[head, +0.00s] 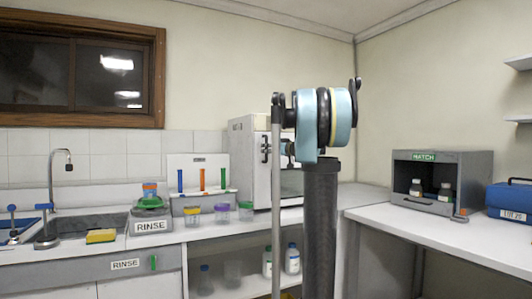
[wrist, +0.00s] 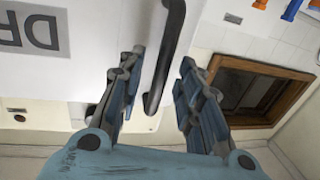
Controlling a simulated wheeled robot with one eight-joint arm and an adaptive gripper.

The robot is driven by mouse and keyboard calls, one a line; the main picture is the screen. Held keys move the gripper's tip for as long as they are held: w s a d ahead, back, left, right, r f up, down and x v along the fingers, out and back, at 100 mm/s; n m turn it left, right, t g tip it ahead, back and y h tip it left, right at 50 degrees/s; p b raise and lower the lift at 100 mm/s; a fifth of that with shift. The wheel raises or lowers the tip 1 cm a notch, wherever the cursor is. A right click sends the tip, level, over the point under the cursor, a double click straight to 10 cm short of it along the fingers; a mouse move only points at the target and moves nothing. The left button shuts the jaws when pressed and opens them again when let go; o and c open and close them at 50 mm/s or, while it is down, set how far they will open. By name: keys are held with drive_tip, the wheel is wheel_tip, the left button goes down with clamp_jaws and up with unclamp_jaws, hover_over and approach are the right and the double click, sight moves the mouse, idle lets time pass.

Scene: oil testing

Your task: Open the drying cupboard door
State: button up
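The drying cupboard (head: 241,170) is a pale box on the counter in the head view, partly hidden behind my arm. In the wrist view its white panel (wrist: 100,25) carries an upside-down label (wrist: 32,30) whose visible letters start with "DR". A dark bar handle (wrist: 165,62) stands out from this panel. My gripper (wrist: 160,68) is open, with a finger on each side of the handle. The handle lies closer to the left finger; contact is not clear. In the head view my gripper is mostly hidden by my arm. I cannot tell whether the door is fully shut.
Bottles (head: 292,259) stand on the shelf below. The hatch box (head: 473,172) and a blue case (head: 510,199) sit on the right counter.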

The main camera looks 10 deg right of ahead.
drive_tip(key=shift+x, duration=1.15)
drive_tip(key=shift+c, duration=0.6)
clamp_jaws()
drive_tip(key=shift+a, duration=0.1)
